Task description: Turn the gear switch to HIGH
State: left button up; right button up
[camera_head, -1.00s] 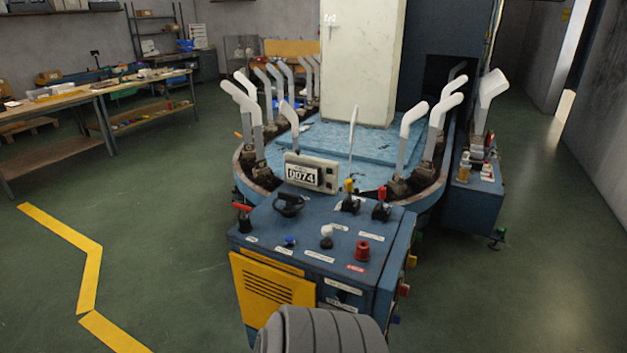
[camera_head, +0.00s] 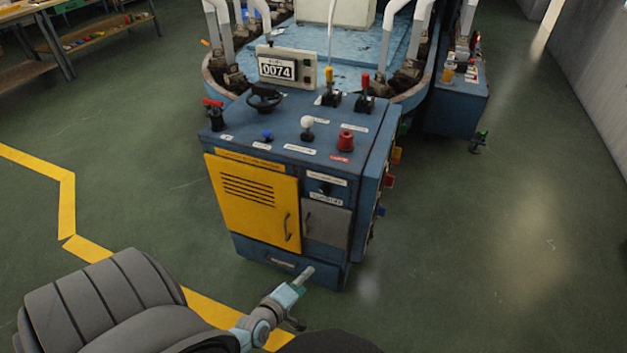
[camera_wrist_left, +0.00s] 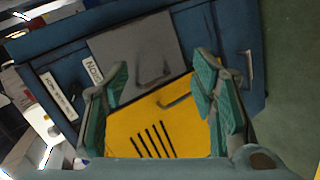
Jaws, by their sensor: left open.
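The blue control cabinet (camera_head: 228,175) stands ahead in the head view. A small dark knob (camera_head: 325,188) sits on its upper right front, between two white labels (camera_head: 327,177). It may be the gear switch, but the lettering is too small to read surely and its setting cannot be told. My left gripper (camera_head: 303,278) is low in front of the cabinet, below the grey door (camera_head: 326,223). In the left wrist view my left gripper (camera_wrist_left: 163,62) is open and empty, its green-padded fingers apart before the grey and yellow doors. My right gripper is not in view.
The yellow door (camera_head: 250,203) has a protruding handle. The cabinet top carries a black handwheel (camera_head: 264,98), a white-knobbed lever (camera_head: 307,125), a red button (camera_head: 345,141) and a counter reading 0074 (camera_head: 278,69). Green floor (camera_head: 480,260) is free to the right.

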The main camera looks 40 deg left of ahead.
aim_at(325, 193)
pick_arm(q)
jog(key=w+a+r+n+t+y+b, duration=0.45)
jog(key=w+r+n, duration=0.25)
jog(key=r+n, duration=0.55)
jog(key=shift+n+h, duration=0.45)
jog(key=shift+n, duration=0.2)
jog(key=b+x, duration=0.1)
jog(key=x, duration=0.5)
jog(key=b+x, duration=0.1)
jog(key=x, duration=0.6)
jog(key=shift+w+a+f, duration=0.1)
jog(key=shift+w+f, duration=0.1)
jog(key=shift+w, duration=0.05)
jog(key=shift+w+a+r+b, duration=0.1)
jog(key=shift+w+b, duration=0.2)
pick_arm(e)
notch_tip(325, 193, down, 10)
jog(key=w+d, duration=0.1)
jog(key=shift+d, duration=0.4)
pick_arm(q)
jog(key=c, duration=1.1)
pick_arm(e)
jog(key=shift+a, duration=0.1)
